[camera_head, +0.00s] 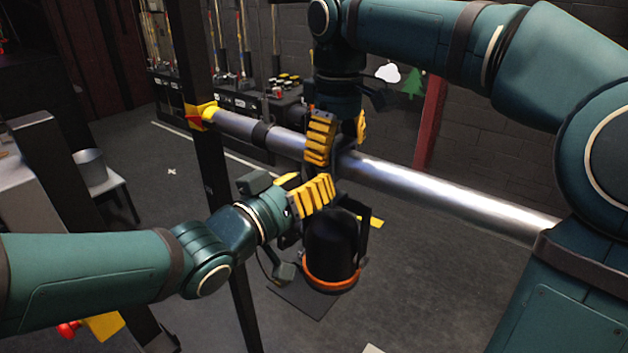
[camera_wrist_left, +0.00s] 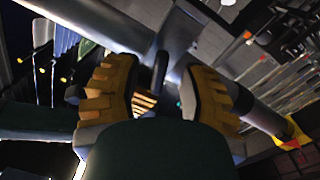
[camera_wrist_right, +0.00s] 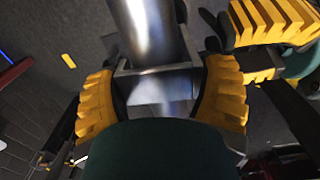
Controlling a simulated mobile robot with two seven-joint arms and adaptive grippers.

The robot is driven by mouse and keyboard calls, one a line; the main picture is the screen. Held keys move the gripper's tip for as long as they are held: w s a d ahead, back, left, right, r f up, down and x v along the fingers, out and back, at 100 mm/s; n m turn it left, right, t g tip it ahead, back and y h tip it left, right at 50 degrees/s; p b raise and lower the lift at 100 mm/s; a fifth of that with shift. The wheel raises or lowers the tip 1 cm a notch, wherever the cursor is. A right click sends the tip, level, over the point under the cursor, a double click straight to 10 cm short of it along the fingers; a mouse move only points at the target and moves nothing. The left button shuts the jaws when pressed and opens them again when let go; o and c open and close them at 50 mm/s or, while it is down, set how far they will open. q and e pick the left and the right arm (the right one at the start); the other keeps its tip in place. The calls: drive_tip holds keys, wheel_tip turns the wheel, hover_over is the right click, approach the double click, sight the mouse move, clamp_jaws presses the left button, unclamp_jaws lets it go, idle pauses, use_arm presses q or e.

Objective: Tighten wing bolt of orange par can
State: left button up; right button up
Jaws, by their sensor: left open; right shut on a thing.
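The par can (camera_head: 333,245) has a black body and an orange rim (camera_head: 330,283). It hangs rim-down below a shiny metal pipe (camera_head: 440,190). My right gripper (camera_head: 340,137) is at the pipe above the can. The right wrist view shows its fingers shut on a grey metal clamp (camera_wrist_right: 155,84) at the pipe. My left gripper (camera_head: 307,192) is open just below the pipe, beside the can's top. In the left wrist view a dark narrow part (camera_wrist_left: 160,70), perhaps the wing bolt, stands between its spread fingers. Contact with it cannot be told.
A yellow bracket (camera_head: 203,115) holds the pipe's left end at a dark upright post (camera_head: 190,60). A white stool (camera_head: 95,175) stands at the left. Tools and boxes line the back wall. My two grippers are close together.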

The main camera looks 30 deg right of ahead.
use_arm(q)
drive_tip(key=shift+x, duration=0.8)
clamp_jaws()
drive_tip(key=shift+m, duration=0.3)
drive_tip(key=m, duration=0.3)
drive_tip(key=shift+m, duration=2)
